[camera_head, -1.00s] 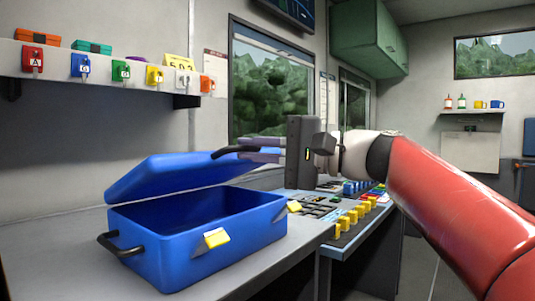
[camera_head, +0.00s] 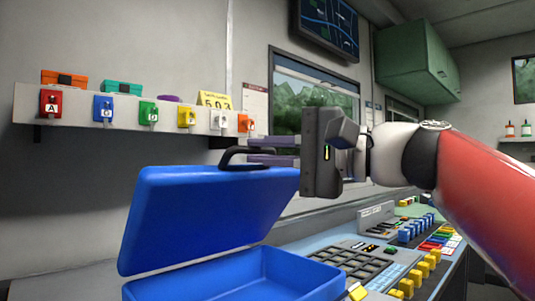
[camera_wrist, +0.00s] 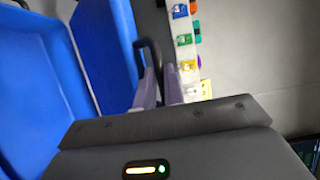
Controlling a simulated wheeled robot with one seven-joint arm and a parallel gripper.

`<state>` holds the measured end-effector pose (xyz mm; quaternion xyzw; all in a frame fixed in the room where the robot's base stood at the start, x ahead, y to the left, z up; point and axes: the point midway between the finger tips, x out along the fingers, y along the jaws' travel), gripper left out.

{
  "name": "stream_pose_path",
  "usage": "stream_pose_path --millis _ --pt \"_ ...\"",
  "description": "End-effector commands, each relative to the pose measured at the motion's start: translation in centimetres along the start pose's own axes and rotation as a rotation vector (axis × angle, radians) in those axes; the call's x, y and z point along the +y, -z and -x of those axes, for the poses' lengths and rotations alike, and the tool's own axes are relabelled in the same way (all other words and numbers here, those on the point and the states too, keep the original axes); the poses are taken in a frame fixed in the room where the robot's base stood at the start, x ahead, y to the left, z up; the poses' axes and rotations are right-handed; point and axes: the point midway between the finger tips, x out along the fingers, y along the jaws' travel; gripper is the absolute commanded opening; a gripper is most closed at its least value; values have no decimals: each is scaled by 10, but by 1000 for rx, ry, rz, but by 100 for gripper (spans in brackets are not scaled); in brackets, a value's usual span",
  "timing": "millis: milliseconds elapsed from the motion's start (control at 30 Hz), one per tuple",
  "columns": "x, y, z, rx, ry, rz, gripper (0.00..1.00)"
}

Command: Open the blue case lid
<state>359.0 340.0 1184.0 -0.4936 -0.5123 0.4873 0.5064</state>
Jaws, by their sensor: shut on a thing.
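The blue case (camera_head: 270,275) stands on the counter with its lid (camera_head: 200,215) raised at a steep angle, hinged at the back. The lid's black handle (camera_head: 245,153) is at its upper edge. My gripper (camera_head: 272,152) is shut on this handle from the right, its purple-grey fingers at the handle's right end. In the wrist view the fingers (camera_wrist: 160,88) close around the black handle (camera_wrist: 152,58), with the blue lid (camera_wrist: 103,45) beside them on the left.
A wall shelf (camera_head: 75,110) with several coloured, lettered tags and small boxes runs behind the lid. A control console (camera_head: 375,262) with buttons stands right of the case, below my arm. A window (camera_head: 315,95) is behind my gripper.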

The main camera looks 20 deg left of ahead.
Motion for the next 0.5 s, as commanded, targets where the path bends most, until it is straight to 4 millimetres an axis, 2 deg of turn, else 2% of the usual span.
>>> stream_pose_path --millis 233,267,400,500 --pt "-2 -1 0 0 3 4 0" --pt "-2 -1 0 0 3 4 13" --pt "-1 -1 0 0 2 3 31" --pt "-1 -1 0 0 2 2 33"
